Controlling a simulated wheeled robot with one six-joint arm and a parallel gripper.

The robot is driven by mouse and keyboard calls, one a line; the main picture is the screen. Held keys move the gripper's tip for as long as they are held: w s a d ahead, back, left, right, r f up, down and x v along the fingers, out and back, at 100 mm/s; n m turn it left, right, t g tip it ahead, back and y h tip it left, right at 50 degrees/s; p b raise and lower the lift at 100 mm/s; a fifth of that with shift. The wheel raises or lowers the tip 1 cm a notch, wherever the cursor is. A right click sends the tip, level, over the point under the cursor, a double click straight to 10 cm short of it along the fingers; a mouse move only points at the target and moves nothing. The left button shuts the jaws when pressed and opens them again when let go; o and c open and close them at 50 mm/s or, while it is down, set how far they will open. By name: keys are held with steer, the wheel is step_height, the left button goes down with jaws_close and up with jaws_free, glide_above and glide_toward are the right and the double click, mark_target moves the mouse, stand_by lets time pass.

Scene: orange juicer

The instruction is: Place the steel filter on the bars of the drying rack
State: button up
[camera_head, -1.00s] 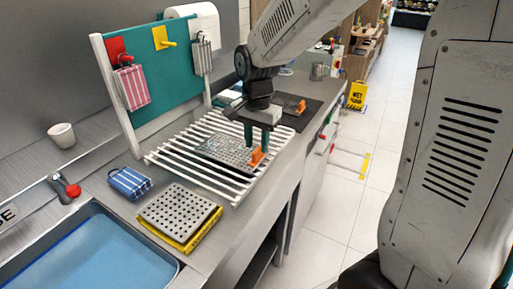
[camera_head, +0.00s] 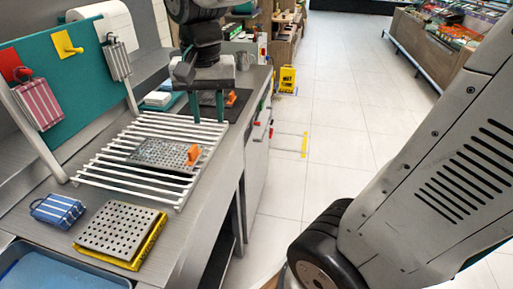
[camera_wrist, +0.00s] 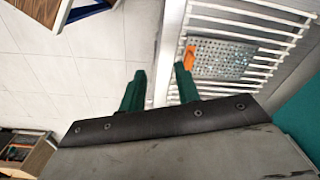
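The steel filter (camera_head: 155,152) is a grey perforated plate with an orange handle (camera_head: 193,155). It lies flat on the white bars of the drying rack (camera_head: 112,172). In the wrist view the steel filter (camera_wrist: 222,57) also rests on the bars, its handle toward my fingers. My gripper (camera_head: 208,106) is above the rack's far right part, apart from the filter. In the wrist view my gripper (camera_wrist: 160,76) has its two green fingers spread with nothing between them.
A perforated tray on a yellow base (camera_head: 118,232) and a blue striped bag (camera_head: 57,210) stand in front of the rack. A teal pegboard (camera_head: 80,62) rises on the left. A dark mat (camera_head: 240,105) with another orange-handled item lies behind.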

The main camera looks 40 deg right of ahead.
steer(key=s+d+f+n, duration=0.1)
steer(key=s+n, duration=0.5)
steer(key=s, duration=0.9)
steer(key=shift+d+f+n+t, duration=0.2)
steer(key=shift+f+n+t, duration=0.2)
steer(key=shift+f, duration=0.4)
